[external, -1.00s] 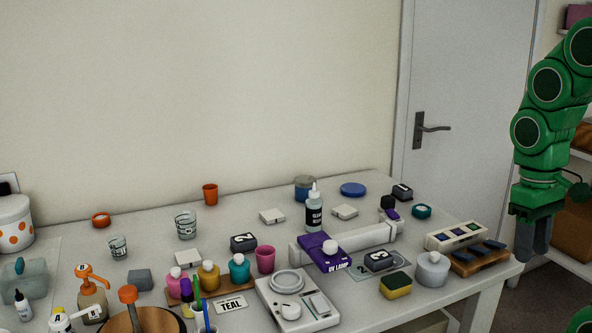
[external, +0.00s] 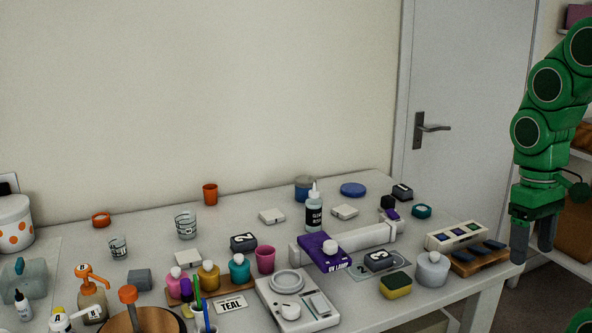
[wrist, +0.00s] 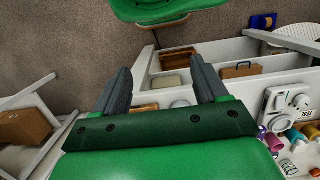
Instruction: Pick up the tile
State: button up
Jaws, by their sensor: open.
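My gripper (external: 533,243) is open and empty at the right, pointing down by the table's right end. In the wrist view its two dark fingers (wrist: 160,80) are apart with nothing between them. Several small dark tiles (external: 480,250) lie on a wooden board (external: 466,268) at the table's right end, left of my gripper. A pale holder (external: 432,244) with several dark square pieces stands just behind them. Flat whitish square blocks (external: 272,216) also lie further left. I cannot tell which piece the task's tile is.
The white table (external: 350,294) is crowded. The wrist view shows shelves with a tan box (wrist: 242,71) below.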

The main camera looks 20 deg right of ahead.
jog(key=shift+o, duration=1.3)
jog(key=shift+w, duration=0.15)
jog(key=n+t, duration=0.2)
jog(key=n, duration=0.1)
send_over(345, 209)
jog(key=f, duration=0.9)
jog(key=shift+s+d, duration=0.35)
jog(key=shift+w+f, duration=0.3)
jog(key=shift+w, duration=0.05)
jog(key=shift+a+f, duration=0.2)
jog(key=shift+f, duration=1.7)
jog(key=shift+a+f, duration=0.2)
jog(key=shift+f, duration=1.7)
